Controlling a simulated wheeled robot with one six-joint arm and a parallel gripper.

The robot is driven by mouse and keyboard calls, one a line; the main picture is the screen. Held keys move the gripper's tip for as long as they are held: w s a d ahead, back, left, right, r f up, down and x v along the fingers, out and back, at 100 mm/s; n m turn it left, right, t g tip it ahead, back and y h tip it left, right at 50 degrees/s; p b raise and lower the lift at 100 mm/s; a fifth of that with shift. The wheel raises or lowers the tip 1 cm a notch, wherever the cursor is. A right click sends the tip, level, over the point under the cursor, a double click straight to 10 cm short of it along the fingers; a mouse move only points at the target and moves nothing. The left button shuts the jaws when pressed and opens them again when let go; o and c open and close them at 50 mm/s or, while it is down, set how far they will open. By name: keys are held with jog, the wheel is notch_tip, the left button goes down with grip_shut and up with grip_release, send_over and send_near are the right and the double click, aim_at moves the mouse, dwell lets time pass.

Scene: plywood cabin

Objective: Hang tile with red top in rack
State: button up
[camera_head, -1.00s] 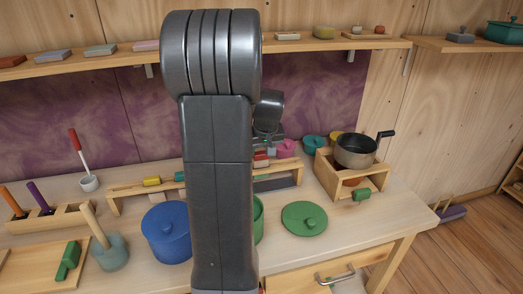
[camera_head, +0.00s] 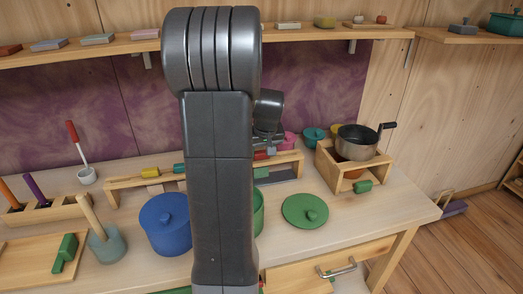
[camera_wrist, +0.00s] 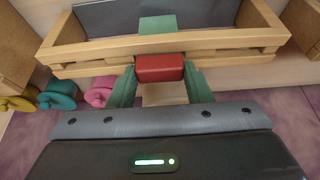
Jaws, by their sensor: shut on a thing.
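The tile with the red top (camera_wrist: 160,68) is between the two green fingers of my gripper (camera_wrist: 160,84), which is shut on it. Its pale lower part (camera_wrist: 165,94) shows below the red top in the wrist view. The wooden rack (camera_wrist: 90,47) is right at the tile, and the red top overlaps its near rail in the picture. I cannot tell whether the tile rests on the rail. In the head view the rack (camera_head: 122,184) runs behind my arm, and the red top (camera_head: 261,155) shows beside its right part. My arm hides the rack's middle.
A yellow piece (camera_head: 150,173) sits on the rack's left part. A blue pot (camera_head: 166,223) and a green lid (camera_head: 305,211) stand in front. A dark pan (camera_head: 357,143) sits on a wooden box at the right. Utensils in a holder (camera_head: 70,211) stand at the left.

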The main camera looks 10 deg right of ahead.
jog(key=o, duration=0.9)
jog(key=v, duration=1.4)
jog(key=shift+f, duration=0.1)
jog(key=shift+f, duration=0.1)
jog(key=x, duration=1.3)
jog(key=shift+w+f, duration=0.2)
jog(key=shift+f, duration=0.05)
jog(key=shift+r, duration=0.1)
jog(key=shift+r, duration=0.1)
